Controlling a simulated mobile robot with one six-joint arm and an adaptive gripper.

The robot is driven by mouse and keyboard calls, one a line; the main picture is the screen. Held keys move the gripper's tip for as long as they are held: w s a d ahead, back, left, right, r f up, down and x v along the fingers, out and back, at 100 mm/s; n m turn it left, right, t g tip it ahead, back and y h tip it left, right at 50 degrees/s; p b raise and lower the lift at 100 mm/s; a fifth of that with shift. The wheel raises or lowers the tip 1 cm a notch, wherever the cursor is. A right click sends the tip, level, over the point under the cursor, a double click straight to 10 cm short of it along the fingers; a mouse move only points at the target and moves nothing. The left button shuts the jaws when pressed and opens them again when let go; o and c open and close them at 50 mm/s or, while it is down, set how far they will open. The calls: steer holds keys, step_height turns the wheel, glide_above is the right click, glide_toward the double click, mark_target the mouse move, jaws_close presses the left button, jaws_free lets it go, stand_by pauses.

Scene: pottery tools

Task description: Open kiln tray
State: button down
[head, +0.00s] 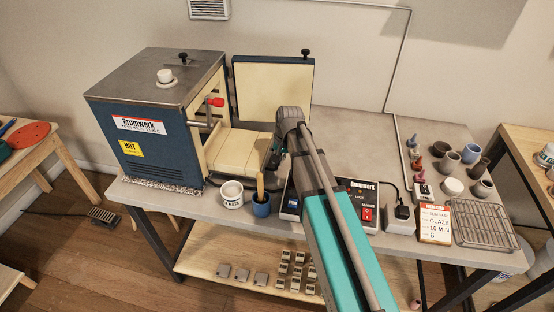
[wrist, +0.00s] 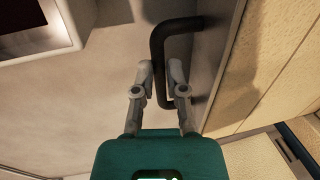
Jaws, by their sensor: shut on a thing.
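The blue kiln (head: 155,120) stands at the left of the table with its cream-lined door (head: 275,92) swung open. The cream kiln tray (head: 238,152) sticks out to the right from the kiln's front. Its cream top also shows at the right of the wrist view (wrist: 245,65). A black bar handle (wrist: 158,45) is fixed to the tray's grey front face. My gripper (wrist: 163,78) is shut on this handle, one finger on each side of the bar. In the head view my wrist and arm hide the handle and the fingertips.
The controller box (head: 362,197) is partly behind my arm. A white mug (head: 232,197) and a blue cup (head: 261,208) with a tool stand in front of the tray. Small pots, a glaze card (head: 434,223) and a wire rack (head: 484,226) are at the right.

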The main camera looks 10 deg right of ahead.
steer(key=shift+w+a, duration=0.1)
steer(key=c, duration=0.7)
jaws_free()
